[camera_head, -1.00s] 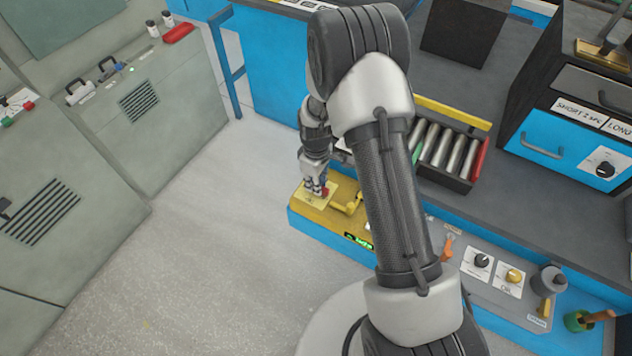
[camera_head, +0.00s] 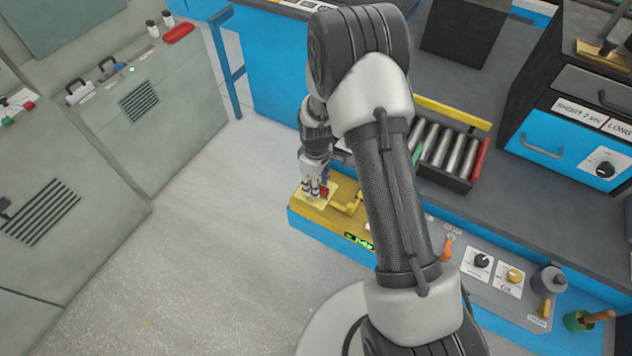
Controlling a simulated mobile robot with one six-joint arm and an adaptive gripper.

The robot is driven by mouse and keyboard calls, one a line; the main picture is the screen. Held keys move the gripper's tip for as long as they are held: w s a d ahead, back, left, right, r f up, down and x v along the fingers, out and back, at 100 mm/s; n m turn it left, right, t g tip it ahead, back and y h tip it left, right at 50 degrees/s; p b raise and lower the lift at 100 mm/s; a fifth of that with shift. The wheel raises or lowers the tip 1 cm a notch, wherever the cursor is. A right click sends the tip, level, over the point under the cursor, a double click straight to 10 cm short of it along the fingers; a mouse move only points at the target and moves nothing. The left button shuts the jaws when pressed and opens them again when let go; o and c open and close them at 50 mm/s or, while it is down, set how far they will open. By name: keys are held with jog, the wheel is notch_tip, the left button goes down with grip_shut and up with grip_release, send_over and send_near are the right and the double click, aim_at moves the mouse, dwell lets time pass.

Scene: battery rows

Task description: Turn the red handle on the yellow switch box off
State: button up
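The yellow switch box (camera_head: 342,221) sits at the left end of the blue-edged bench, partly hidden behind my arm. A small part of the red handle (camera_head: 325,189) shows on its top plate, just right of my gripper's fingers. My gripper (camera_head: 311,192) points down over the left part of the box, close to the handle. Whether it touches the handle is hidden. The fingers are small here and I cannot tell how far apart they are.
A black tray (camera_head: 443,177) of silver cylinders stands behind my arm. To the right are an orange lever (camera_head: 447,246), a black knob (camera_head: 482,261) and a yellow knob (camera_head: 514,276). The grey floor (camera_head: 220,240) left of the bench is clear.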

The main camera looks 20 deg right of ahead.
notch_tip(320, 180, up, 12)
dwell(0.6)
